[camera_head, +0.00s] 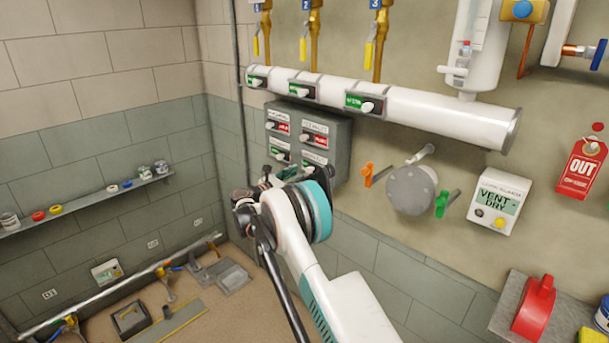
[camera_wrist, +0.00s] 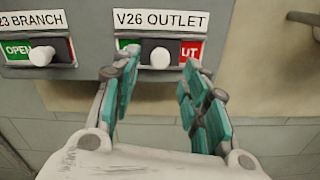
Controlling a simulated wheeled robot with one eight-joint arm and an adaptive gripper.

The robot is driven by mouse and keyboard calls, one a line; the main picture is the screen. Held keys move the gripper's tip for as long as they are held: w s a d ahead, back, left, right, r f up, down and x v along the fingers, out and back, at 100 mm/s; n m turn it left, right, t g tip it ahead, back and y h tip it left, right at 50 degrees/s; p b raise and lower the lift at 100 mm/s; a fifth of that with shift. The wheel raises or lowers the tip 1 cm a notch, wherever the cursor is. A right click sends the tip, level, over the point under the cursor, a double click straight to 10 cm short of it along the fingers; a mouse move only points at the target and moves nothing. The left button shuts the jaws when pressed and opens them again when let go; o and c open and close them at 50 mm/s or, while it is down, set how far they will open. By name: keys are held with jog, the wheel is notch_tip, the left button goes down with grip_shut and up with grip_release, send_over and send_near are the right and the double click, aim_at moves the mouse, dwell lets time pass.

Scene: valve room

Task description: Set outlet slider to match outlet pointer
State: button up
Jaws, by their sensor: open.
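The outlet slider, a white knob (camera_wrist: 160,58) under the label V26 OUTLET (camera_wrist: 160,20), sits in front of my gripper (camera_wrist: 160,75) in the wrist view. Red with "UT" shows to its right; the left side is mostly behind my finger, with a sliver of green. My two teal-padded fingers are open on either side of the knob, just below it; whether they touch it I cannot tell. In the head view my gripper (camera_head: 268,182) is beside the grey slider panel (camera_head: 343,150). I cannot identify the outlet pointer; a round grey fitting (camera_head: 411,190) has orange and green handles.
The 23 BRANCH slider (camera_wrist: 42,56) is close on the left, with green OPEN showing. A white pipe (camera_head: 425,108) with several sliders runs above the panel. A VENT-DRY box (camera_head: 499,203) and a red OUT tag (camera_head: 582,166) are on the wall to the right.

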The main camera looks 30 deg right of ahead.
aim_at(311, 169)
jog(key=shift+x, duration=2.25)
grip_shut()
